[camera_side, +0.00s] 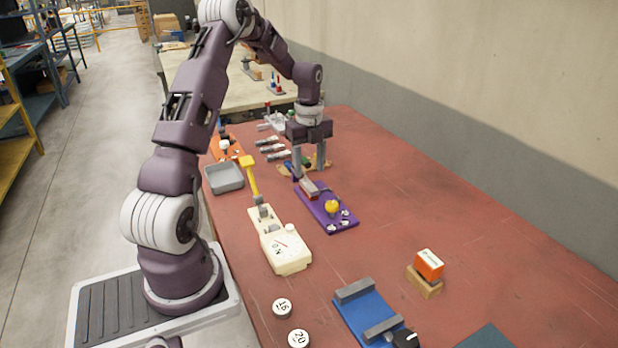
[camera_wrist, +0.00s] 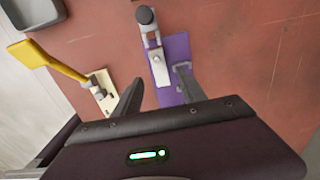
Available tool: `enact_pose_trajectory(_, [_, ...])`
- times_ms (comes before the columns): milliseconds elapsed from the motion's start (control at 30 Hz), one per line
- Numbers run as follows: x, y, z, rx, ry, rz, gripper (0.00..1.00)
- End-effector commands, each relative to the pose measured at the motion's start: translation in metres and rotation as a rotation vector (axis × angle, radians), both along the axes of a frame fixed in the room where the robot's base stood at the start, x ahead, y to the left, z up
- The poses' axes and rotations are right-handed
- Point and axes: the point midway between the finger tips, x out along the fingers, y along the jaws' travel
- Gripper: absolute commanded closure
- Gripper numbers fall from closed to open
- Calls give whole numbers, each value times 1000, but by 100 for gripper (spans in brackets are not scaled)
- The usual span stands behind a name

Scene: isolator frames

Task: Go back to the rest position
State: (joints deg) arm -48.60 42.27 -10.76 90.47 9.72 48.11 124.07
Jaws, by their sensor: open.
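My gripper (camera_side: 309,164) points down over the red table, with its two fingers apart. It is above the far end of a purple board (camera_side: 345,222), which carries a reddish block, a yellow knob and small white parts. In the wrist view my gripper (camera_wrist: 160,88) shows two dark, spread fingers with nothing held between them. The purple board (camera_wrist: 175,48) lies beneath them there, with a metal latch and a dark ball knob. I cannot tell how far the fingertips are from the board.
A cream device (camera_side: 285,252) with a yellow lever (camera_side: 249,175) stands left of the purple board. A grey tray (camera_side: 224,190) and an orange board (camera_side: 231,148) lie farther back. A blue fixture (camera_side: 365,320) and an orange block (camera_side: 429,264) are nearer. The table's right side is mostly clear.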

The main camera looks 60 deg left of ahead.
Motion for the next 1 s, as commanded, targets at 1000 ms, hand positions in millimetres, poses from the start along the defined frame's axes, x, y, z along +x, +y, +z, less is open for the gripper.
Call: enact_pose_trajectory(1000, [-120, -254, 199, -75, -369, 1068, 51])
